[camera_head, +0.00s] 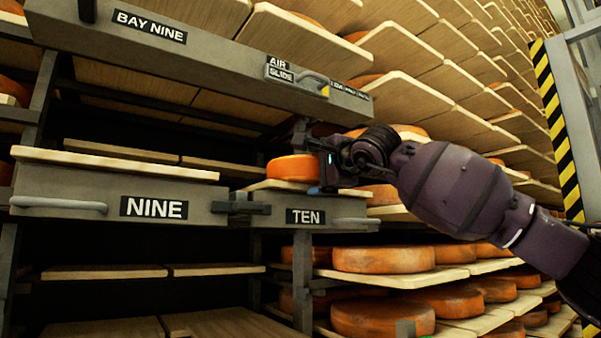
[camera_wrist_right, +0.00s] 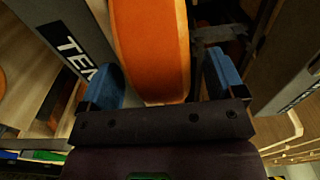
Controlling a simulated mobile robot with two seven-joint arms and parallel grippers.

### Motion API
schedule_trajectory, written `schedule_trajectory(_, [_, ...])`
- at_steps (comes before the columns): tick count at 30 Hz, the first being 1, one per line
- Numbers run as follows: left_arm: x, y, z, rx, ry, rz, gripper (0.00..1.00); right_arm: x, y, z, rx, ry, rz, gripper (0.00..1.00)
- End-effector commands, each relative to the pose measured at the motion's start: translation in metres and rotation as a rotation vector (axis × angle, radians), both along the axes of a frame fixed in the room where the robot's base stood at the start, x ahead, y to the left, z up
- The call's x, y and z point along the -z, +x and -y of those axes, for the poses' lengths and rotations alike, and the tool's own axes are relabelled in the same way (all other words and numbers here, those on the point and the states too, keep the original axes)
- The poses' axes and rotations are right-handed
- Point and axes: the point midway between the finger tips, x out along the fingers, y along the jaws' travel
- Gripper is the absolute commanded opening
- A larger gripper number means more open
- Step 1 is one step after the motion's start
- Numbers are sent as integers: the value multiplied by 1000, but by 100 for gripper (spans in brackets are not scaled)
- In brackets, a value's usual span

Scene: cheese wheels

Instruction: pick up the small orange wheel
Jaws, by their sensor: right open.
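The small orange wheel (camera_head: 291,168) lies on a pale board (camera_head: 290,186) above the label TEN in the head view. My right gripper (camera_head: 313,165) is at the wheel's right side there, its arm coming in from the right. In the right wrist view the orange wheel (camera_wrist_right: 152,45) reaches down between the two blue fingers of my right gripper (camera_wrist_right: 163,78). The jaws are open. The left finger is close to the wheel, and a gap shows at the right finger. Whether either finger touches cannot be told. My left gripper is not in view.
A grey beam labelled BAY NINE (camera_head: 150,27) overhangs the spot. A grey drawer front labelled NINE (camera_head: 115,190) is to the left. Larger orange wheels (camera_head: 383,259) lie on boards below right. A yellow-black striped post (camera_head: 557,130) stands at far right.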

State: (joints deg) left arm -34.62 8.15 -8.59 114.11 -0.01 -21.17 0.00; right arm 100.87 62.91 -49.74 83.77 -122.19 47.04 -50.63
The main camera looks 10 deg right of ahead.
Motion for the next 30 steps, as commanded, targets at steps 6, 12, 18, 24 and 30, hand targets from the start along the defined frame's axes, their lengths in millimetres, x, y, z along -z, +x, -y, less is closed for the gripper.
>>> schedule_trajectory(6, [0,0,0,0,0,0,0,0,1,0,0,0,0,88])
schedule_trajectory(12, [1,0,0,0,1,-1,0,0,1,0,0,1,0,59])
schedule_trajectory(18, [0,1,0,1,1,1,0,1,1,0,0,1,0,29])
schedule_trajectory(24, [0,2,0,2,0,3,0,-3,-1,0,-2,3,7,2])
schedule_trajectory(30, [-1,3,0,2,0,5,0,-3,-1,0,-1,3,6,2])
